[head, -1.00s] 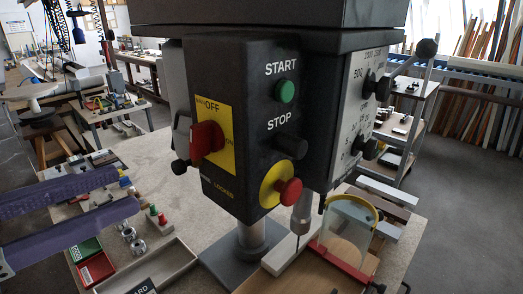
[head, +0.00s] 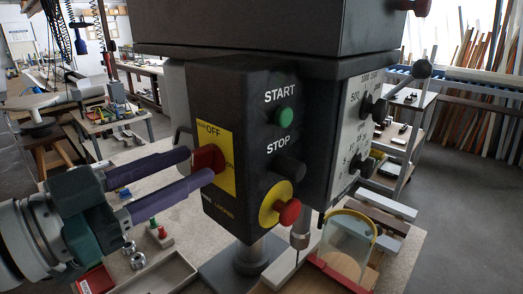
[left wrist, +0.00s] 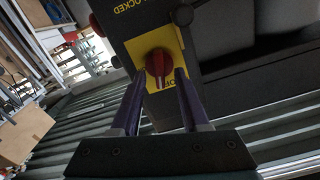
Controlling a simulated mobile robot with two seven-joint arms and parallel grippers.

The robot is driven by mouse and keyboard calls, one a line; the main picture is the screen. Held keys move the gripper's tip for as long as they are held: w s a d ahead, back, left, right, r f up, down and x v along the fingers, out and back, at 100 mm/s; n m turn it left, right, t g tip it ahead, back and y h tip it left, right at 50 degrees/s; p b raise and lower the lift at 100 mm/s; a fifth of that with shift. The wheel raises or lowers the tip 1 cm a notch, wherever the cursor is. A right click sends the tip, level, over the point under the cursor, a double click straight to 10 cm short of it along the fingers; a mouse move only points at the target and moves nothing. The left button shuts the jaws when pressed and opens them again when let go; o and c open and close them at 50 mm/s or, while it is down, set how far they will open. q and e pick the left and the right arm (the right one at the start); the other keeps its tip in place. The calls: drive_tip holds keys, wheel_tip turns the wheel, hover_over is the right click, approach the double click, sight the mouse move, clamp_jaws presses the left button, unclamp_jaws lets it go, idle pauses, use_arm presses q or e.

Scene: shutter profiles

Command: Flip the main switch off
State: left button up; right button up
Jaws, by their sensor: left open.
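The main switch is a red rotary handle (head: 208,156) on a yellow plate (head: 214,131) on the left part of the black control box. The plate reads OFF at the top and ON, now partly covered, at the right. My left gripper (head: 202,165) is open, with its purple fingers reaching the plate on either side of the handle. In the left wrist view the handle (left wrist: 159,64) sits between the two fingertips (left wrist: 160,74), with a visible gap at the sides. The handle lies lengthwise between the fingers there. My right gripper is not in view.
The box also carries a green START button (head: 284,115), a black STOP button (head: 289,167) and a red knob (head: 289,212) on a yellow disc. A clear guard (head: 345,243) stands lower right. Bench parts and a tray (head: 160,272) lie below my left arm.

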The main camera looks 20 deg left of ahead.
use_arm(q)
drive_tip(key=shift+w+d, duration=0.1)
drive_tip(key=shift+w, duration=0.15)
drive_tip(key=shift+c, duration=0.2)
clamp_jaws()
idle(0.3)
